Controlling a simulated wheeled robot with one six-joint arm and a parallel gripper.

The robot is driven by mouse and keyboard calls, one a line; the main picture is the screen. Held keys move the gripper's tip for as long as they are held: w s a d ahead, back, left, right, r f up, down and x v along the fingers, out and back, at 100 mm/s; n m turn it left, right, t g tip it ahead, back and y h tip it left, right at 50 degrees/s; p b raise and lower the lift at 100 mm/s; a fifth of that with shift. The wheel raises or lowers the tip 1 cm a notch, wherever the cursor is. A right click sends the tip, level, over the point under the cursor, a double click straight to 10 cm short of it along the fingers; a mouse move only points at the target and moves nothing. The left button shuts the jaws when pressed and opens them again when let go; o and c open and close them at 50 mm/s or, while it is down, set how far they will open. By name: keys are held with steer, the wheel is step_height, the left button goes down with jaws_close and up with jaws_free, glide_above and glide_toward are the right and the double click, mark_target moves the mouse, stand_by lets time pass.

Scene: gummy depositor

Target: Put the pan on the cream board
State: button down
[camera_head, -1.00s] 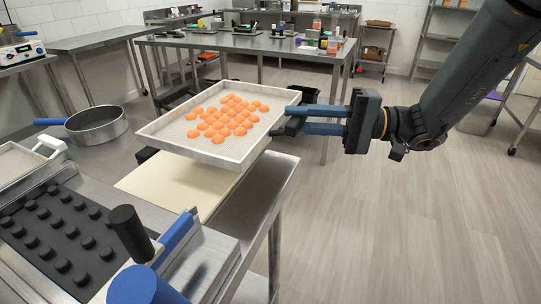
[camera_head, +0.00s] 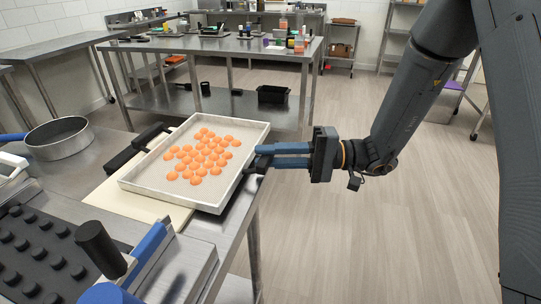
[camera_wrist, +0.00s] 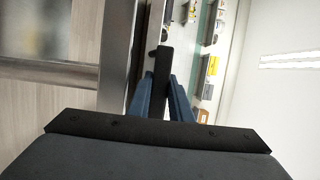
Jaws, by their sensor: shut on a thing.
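The pan (camera_head: 238,190) is a pale, shallow rectangular tray with several orange gummies (camera_head: 203,155) in it and dark handles. My gripper (camera_head: 261,157) is shut on its right handle, and the dark handle also shows between the fingers in the wrist view (camera_wrist: 162,62). The pan looks about level, over the cream board (camera_head: 126,204), and covers much of it. The board's near left part shows. The pan's right side reaches past the board toward the table edge. I cannot tell whether the pan's underside touches the board.
A round metal pan (camera_head: 58,138) with a blue handle stands at the left. A machine with a dark studded plate (camera_head: 40,250) and a blue lever (camera_head: 147,254) is in front. A black bin (camera_head: 273,95) is on the back table's lower shelf. The floor at right is clear.

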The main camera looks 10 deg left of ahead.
steer(key=c, duration=1.6)
jaws_free()
steer(key=shift+f, duration=0.1)
